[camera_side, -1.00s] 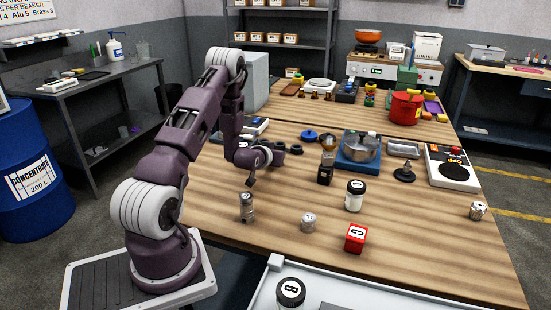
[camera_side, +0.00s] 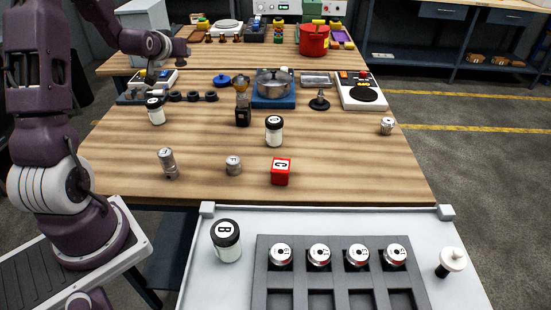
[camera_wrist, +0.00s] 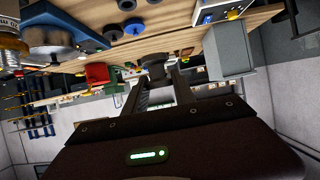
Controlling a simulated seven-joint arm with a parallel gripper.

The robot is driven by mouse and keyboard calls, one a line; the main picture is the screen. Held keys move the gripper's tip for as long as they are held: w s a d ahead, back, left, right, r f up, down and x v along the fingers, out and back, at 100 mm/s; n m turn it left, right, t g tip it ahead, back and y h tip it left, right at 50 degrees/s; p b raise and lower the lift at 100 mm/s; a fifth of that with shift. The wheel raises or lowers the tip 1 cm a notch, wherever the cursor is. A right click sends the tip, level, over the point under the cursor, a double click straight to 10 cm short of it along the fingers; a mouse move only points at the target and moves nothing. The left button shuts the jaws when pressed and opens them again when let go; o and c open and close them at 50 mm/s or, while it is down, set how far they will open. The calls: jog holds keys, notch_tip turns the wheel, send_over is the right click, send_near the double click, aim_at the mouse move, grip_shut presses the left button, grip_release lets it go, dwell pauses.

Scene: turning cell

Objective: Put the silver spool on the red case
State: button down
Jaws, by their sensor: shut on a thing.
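My gripper (camera_side: 181,48) is raised at the upper left in the side view, near the far end of the table. In the wrist view its fingers close on a dark round object (camera_wrist: 153,63), which I cannot identify. The red case appears to be the small red block marked C (camera_side: 281,172) at the table's near edge. A short silver round piece (camera_side: 233,166) stands left of it, with a taller silver cylinder (camera_side: 168,164) further left. Another silver piece (camera_side: 387,126) stands near the right edge. I cannot tell which is the silver spool. All stand apart from my gripper.
White jars with black lids (camera_side: 274,132) (camera_side: 156,111) stand on the table. A grey rack (camera_side: 262,265) holds several lidded pieces in front. Wood around the red block is clear.

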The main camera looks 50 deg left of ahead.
notch_tip(320, 180, up, 2)
jog(key=shift+r, duration=0.1)
jog(key=w+d+m+t+h, duration=0.25)
jog(key=w+d+m, duration=0.2)
jog(key=d, duration=0.45)
jog(key=m+h, duration=1.1)
jog(key=h, duration=0.3)
send_over(281, 164)
notch_tip(281, 164, down, 4)
jog(key=shift+g+y, duration=0.25)
jog(key=shift+g, duration=0.1)
notch_tip(281, 164, down, 11)
jog(key=shift+f, duration=0.1)
jog(key=shift+f, duration=0.15)
